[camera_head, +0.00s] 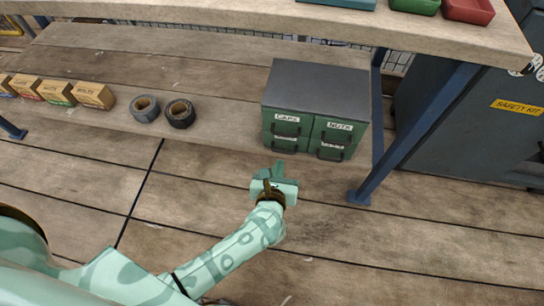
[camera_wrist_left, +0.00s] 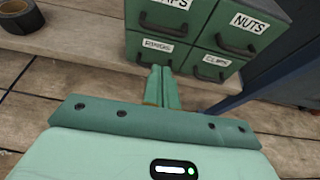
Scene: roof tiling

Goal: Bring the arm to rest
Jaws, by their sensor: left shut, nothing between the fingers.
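My left gripper (camera_head: 279,168) reaches forward over the wooden floor, low in front of the green drawer cabinet (camera_head: 317,104). Its two fingers lie side by side, shut and empty, and they also show in the left wrist view (camera_wrist_left: 161,86). The fingertips are in front of the cabinet's lower drawers; whether they touch it I cannot tell. The cabinet's drawers look closed, with labels such as caps, nuts and clips. The mint-green left arm (camera_head: 225,257) comes in from the lower left and is extended. My right gripper is not in either view.
A wooden workbench (camera_head: 230,14) with blue legs (camera_head: 420,125) runs above the cabinet. Two tape rolls (camera_head: 180,112) and several small boxes (camera_head: 93,94) sit on the lower shelf at left. A dark safety-kit box (camera_head: 480,130) stands at right. The floor in front is clear.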

